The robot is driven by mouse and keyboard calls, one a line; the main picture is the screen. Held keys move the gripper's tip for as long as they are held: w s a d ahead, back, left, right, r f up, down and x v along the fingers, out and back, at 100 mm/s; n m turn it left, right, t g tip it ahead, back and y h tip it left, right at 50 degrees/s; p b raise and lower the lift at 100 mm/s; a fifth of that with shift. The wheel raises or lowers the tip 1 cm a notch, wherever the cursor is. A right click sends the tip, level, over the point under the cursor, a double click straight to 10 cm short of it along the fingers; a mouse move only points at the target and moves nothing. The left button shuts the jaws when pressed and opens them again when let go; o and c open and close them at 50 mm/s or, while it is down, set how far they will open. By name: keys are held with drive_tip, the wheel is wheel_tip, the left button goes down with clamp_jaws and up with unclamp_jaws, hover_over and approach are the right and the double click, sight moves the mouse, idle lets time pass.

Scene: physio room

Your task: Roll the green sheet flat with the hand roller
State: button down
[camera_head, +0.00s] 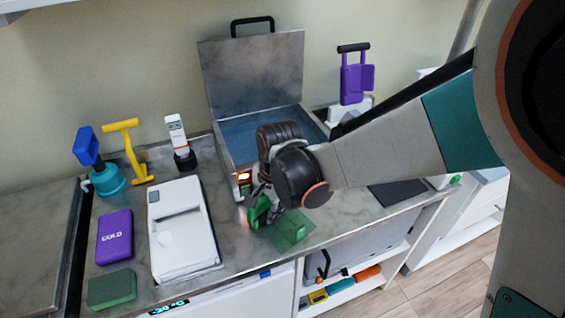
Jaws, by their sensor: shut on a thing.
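The green sheet (290,232) lies near the front edge of the grey counter, in front of the open steel box. It looks thin and partly see-through. My gripper (262,201) is low over the sheet's left side, pointing down and shut on a green tool. This green tool (260,214), which looks like the hand roller, is at the sheet's left end. My wrist hides much of the tool and the back of the sheet. I cannot tell whether the roller touches the sheet.
An open steel box (232,145) with blue inside stands behind my wrist. To the left are a white device (182,230), a purple cold pack (115,236), a green block (112,290) and a yellow tool (131,150). A purple holder (356,80) stands at back right.

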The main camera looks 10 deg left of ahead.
drive_tip(key=shift+s+d, duration=0.95)
drive_tip(key=shift+d, duration=0.3)
drive_tip(key=shift+s+d, duration=0.95)
drive_tip(key=shift+d, duration=0.3)
drive_tip(key=shift+r, duration=0.1)
wheel_tip(320, 180, up, 8)
drive_tip(key=p, duration=0.6)
